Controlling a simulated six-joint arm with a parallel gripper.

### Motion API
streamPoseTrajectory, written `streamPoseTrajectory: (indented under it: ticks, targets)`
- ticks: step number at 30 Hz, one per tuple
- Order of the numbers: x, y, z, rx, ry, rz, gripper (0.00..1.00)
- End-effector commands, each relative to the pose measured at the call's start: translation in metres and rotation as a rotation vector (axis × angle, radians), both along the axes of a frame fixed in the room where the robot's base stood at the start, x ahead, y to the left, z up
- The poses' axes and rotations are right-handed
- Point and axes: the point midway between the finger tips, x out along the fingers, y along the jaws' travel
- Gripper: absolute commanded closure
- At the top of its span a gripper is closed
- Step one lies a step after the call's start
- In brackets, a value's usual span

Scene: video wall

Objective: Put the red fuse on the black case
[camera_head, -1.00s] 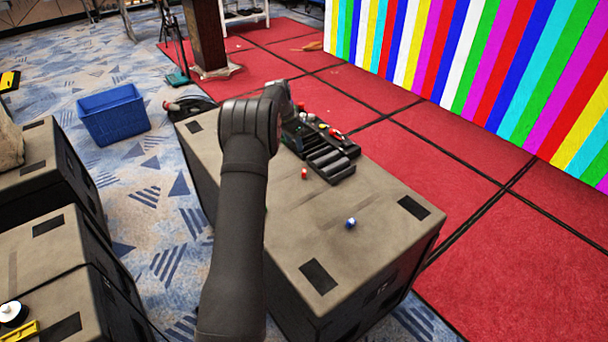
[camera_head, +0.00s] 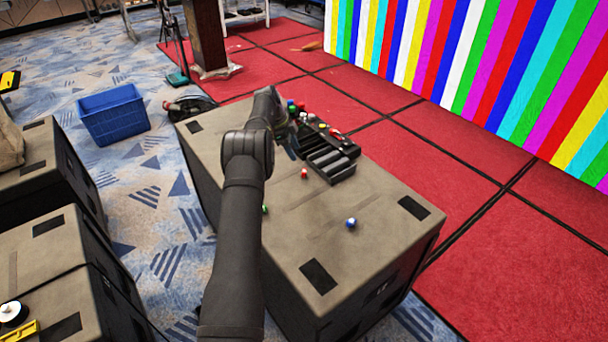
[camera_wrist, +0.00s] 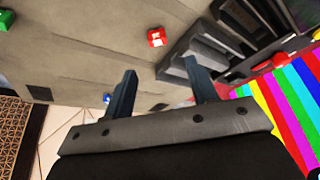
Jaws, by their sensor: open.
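The red fuse (camera_head: 304,174) lies on the tan top of a large case, just in front of the black case (camera_head: 338,168) with its open slots. In the wrist view the red fuse (camera_wrist: 156,37) lies beyond my fingertips, between the two fingers, beside the black case (camera_wrist: 205,50). My gripper (camera_wrist: 162,78) is open and empty, with its fingers apart and touching neither one. In the head view my arm's end is near the left side of the black case, and the fingertips are hard to make out.
A blue fuse (camera_head: 351,223) lies on the large case top (camera_head: 380,248) to the front right. A green fuse (camera_head: 265,209) shows beside my arm. Several coloured parts sit at the black case's far end. The front of the top is clear.

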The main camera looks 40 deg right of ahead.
Motion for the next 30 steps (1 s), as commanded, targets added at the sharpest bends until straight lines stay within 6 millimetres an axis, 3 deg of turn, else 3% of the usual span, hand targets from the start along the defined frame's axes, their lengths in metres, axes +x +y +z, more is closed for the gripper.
streamPoseTrajectory:
  ticks: [4, 14, 22, 30]
  targets:
    - [-0.008, -0.008, -0.025, 0.001, 0.001, -0.001, 0.47]
    - [-0.014, -0.012, -0.046, 0.001, 0.001, 0.001, 0.47]
    - [-0.026, -0.020, -0.082, 0.002, 0.002, 0.000, 0.47]
    - [-0.027, -0.021, -0.087, 0.000, -0.001, 0.001, 0.47]
